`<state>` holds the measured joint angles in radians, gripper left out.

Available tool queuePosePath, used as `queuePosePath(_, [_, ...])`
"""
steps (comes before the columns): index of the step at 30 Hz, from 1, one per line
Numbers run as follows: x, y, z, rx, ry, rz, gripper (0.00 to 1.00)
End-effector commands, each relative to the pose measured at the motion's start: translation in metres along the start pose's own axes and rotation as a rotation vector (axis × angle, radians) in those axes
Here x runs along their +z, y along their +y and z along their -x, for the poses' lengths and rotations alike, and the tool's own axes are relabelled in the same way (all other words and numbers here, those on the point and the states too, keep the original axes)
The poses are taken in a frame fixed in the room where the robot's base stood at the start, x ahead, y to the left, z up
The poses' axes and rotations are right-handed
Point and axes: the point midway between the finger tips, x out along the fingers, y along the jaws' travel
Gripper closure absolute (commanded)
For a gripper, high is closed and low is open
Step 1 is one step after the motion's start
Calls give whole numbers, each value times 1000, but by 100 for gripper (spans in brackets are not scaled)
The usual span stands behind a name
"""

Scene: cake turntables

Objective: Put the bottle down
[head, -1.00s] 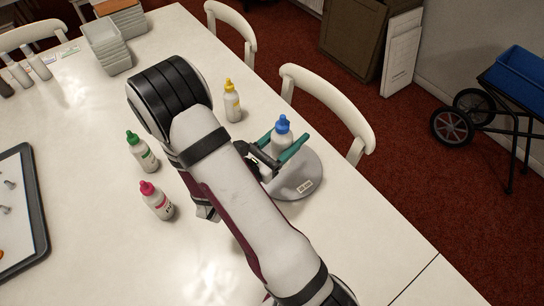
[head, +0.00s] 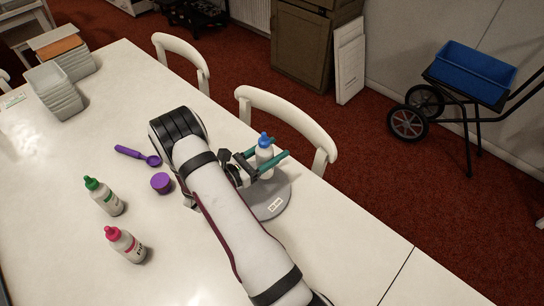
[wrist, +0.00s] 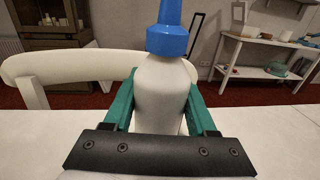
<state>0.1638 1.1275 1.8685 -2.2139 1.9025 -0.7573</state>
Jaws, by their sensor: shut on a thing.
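A white bottle with a blue cap (head: 265,157) is upright between the teal fingers of my gripper (head: 270,153), which is shut on it. In the wrist view the bottle (wrist: 160,95) fills the middle, with a teal finger on either side; its lower end is hidden behind the black gripper bar. In the head view the bottle is over the far part of a round grey turntable (head: 272,205) with a small white label. My arm hides part of the turntable. I cannot tell whether the bottle's base touches it.
A green-capped bottle (head: 104,196) and a pink-capped bottle (head: 125,244) stand left of my arm. A purple tub (head: 161,183) and purple scoop (head: 138,155) lie near my elbow. Stacked grey trays (head: 55,92) are at the far left. White chairs (head: 288,115) line the table's edge.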

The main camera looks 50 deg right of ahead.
Motion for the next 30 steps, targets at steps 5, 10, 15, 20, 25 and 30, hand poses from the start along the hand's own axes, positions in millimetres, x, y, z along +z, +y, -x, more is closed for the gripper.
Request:
queuePosePath(5, [-25, 0, 0, 1, 0, 0, 100])
queuePosePath(10, [-25, 0, 0, 1, 0, -1, 100])
queuePosePath(15, [-27, 0, 0, 1, 1, -1, 37])
queuePosePath(20, [-27, 0, 0, 1, 1, -1, 13])
queuePosePath(25, [-27, 0, 0, 1, 1, -1, 13])
queuePosePath(30, [-24, 0, 6, 4, 1, -1, 13])
